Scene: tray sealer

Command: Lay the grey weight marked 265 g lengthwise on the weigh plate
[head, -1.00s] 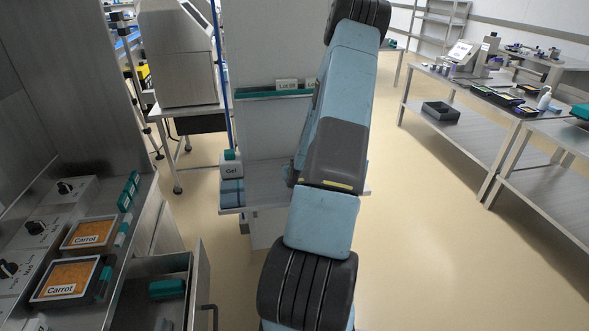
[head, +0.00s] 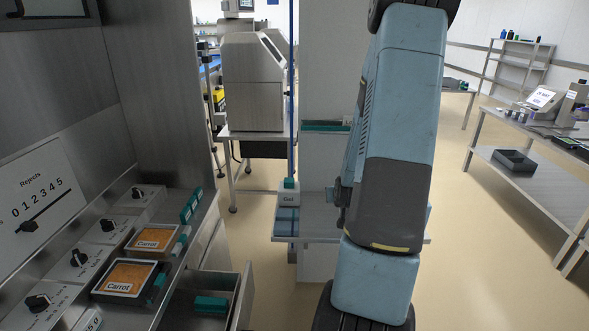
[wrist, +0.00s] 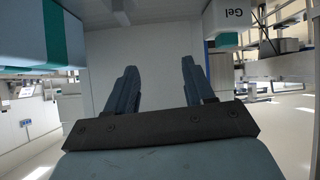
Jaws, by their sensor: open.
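I cannot make out the grey weight marked 265 g in either view. I cannot identify the weigh plate for certain. A device with a tilted display (head: 541,98) stands on the far right bench, too small to tell what it is. My gripper (wrist: 159,66) shows in the wrist view with its two dark fingers apart and nothing between them. In the head view my arm fills the right of centre, and the gripper itself cannot be made out.
Two Carrot trays (head: 124,281) sit on the left counter beside knobs. Below, an open drawer (head: 246,294) holds a teal item. A Gel box (head: 288,198) stands on a shelf beside my arm; it also shows in the wrist view (wrist: 232,18). Floor at right is clear.

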